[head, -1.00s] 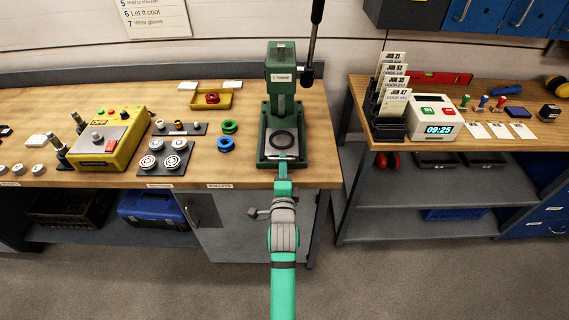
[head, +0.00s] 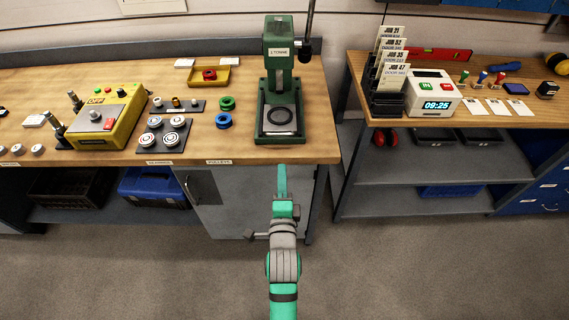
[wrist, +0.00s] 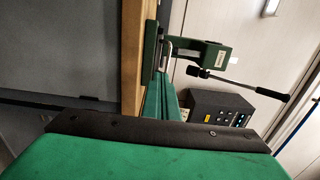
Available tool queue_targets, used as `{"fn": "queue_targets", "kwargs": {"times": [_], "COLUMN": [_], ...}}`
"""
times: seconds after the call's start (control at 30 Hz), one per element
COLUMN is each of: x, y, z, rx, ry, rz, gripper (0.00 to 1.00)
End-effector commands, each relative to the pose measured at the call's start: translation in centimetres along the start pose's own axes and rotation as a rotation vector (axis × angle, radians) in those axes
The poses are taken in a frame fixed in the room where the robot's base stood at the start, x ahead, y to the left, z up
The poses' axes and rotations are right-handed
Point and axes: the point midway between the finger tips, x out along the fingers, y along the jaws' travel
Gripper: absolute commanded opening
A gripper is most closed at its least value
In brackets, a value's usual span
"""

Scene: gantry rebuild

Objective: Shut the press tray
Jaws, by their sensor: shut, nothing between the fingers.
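The green press (head: 279,62) stands upright on the wooden bench near its right front corner. Its flat grey tray (head: 269,129) carries a black ring (head: 282,116) and lies within the green base, below the press head. My gripper (head: 282,168) is shut and empty, just in front of the bench edge and apart from the tray. In the wrist view the fingers (wrist: 167,102) point toward the press (wrist: 208,60), which shows sideways. The tray surface cannot be made out there.
The press lever (head: 307,35) rises at the right of the press. Green and blue rings (head: 224,121) lie to its left, with a yellow control box (head: 105,118) farther left. A second bench (head: 440,119) stands right, across a gap. The floor in front is clear.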

Motion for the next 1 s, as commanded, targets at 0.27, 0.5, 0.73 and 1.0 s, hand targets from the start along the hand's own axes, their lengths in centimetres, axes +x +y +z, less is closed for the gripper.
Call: {"fn": "queue_targets", "kwargs": {"times": [0.27,0.5,0.73,1.0], "x": [-0.2,-0.8,-2.0,-3.1], "y": [2.7,4.0,3.1,1.6], "z": [-1.7,-3.2,-5.1,-6.7], "rx": [0.361,0.851,1.289,1.548], "ry": [-0.043,-0.118,-0.213,-0.295], "rz": [0.061,0.089,0.063,0.02], "gripper": [0.0,0.0,0.0,0.0]}}
